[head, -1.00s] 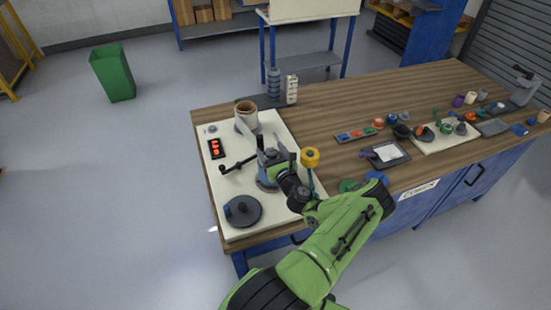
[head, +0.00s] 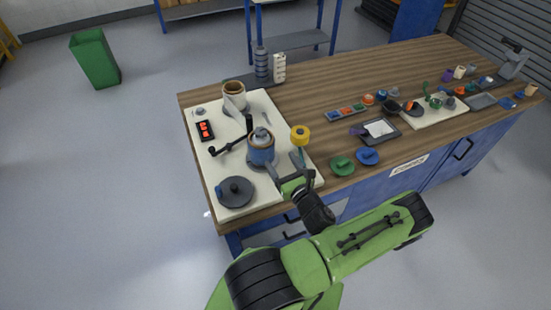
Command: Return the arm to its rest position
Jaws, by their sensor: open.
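My gripper (head: 286,165) is open, with its two grey fingers spread apart and nothing seen between them. It is over the front right part of the cream board, close to the blue-banded canister (head: 261,147), which stands upright on a dark round base. From this view I cannot tell how wide the gap between fingers and canister is. My green arm reaches up from the bottom of the picture and hides part of the bench front.
Green (head: 342,165) and blue (head: 367,156) discs lie to the right.

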